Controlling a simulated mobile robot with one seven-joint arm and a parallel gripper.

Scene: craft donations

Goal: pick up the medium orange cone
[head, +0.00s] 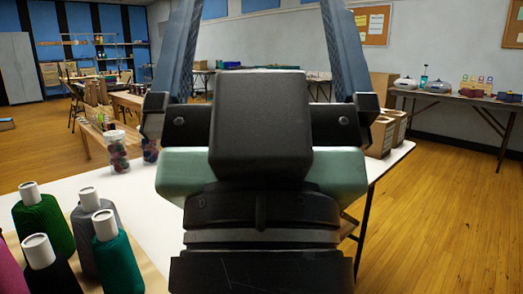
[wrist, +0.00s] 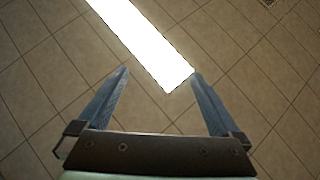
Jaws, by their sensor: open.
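No orange cone shows in either view. Several cones of yarn with white tops stand at the lower left of the head view: a dark green cone (head: 42,222), a grey cone (head: 84,228), a black cone (head: 50,272) and a teal cone (head: 115,262). A magenta cone (head: 8,270) is cut off by the left edge. My gripper (wrist: 160,72) is open and empty, and the wrist view looks up past its fingers at the ceiling. In the head view my gripper (head: 264,38) points upward and hides the middle of the scene.
The cones stand on a tan board (head: 150,280) on a white table (head: 150,200). Clear jars (head: 117,152) of coloured balls stand at its far side, with wooden boxes (head: 380,138) at its far right. Open wooden floor (head: 440,220) lies to the right. A ceiling light (wrist: 145,45) shows in the wrist view.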

